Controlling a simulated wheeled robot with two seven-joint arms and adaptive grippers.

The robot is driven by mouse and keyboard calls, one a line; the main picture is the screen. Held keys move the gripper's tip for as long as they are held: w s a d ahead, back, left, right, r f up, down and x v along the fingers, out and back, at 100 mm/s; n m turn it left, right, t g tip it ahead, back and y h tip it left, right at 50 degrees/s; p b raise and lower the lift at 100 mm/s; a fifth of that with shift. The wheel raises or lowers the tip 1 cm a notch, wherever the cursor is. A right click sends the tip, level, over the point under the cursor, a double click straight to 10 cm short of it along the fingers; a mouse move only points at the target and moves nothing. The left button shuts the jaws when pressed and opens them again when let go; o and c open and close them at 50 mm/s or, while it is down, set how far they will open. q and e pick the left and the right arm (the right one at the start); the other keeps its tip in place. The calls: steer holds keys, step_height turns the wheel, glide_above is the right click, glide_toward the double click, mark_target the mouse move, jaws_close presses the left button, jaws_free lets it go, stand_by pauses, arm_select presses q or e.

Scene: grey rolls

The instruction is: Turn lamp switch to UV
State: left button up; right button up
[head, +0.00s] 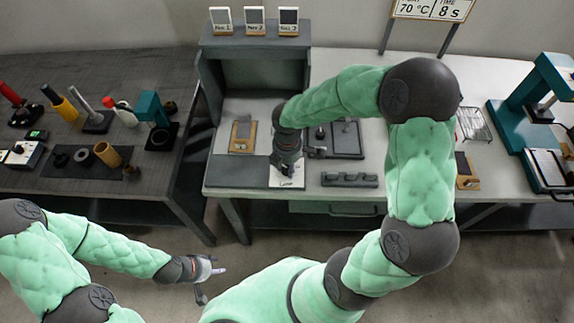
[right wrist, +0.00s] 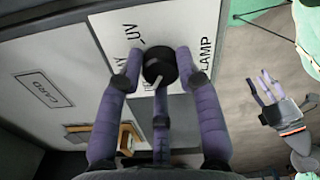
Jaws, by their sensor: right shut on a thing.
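The lamp switch is a round black knob (right wrist: 159,66) on a white panel (right wrist: 185,22) in the right wrist view. A pale pointer on the knob points toward the bottom of that picture. The panel reads UV and LAMP, with partly covered lettering beside the knob that looks like DAY. My right gripper (right wrist: 160,75) has its purple fingers around the knob, shut on it. In the head view my right gripper (head: 288,178) is over the panel and hides the knob. My left gripper (head: 208,280) is open and empty, away from the bench; it also shows in the right wrist view (right wrist: 266,90).
A card outline (right wrist: 45,90) is left of the panel in the right wrist view. A wooden-framed piece (head: 243,135) and a dark tray (head: 335,139) lie near my right gripper. Tools fill the left table (head: 60,185). A teal press (head: 520,107) stands at right.

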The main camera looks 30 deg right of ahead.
steer(key=shift+m, duration=0.3)
steer(key=m, duration=0.4)
steer(key=shift+s+f+m, duration=0.1)
steer(key=shift+m, duration=0.3)
steer(key=m, duration=0.5)
steer(key=shift+s+m+b, duration=0.1)
steer(key=shift+m+b, duration=0.2)
steer(key=shift+b, duration=0.1)
steer(key=m+b, duration=0.1)
steer(key=m, duration=0.5)
steer(key=shift+f, duration=0.1)
steer(key=m+b, duration=0.1)
steer(key=m, duration=0.5)
steer(key=shift+s+a, duration=0.1)
steer(key=shift+a, duration=0.05)
steer(key=o, duration=1.1)
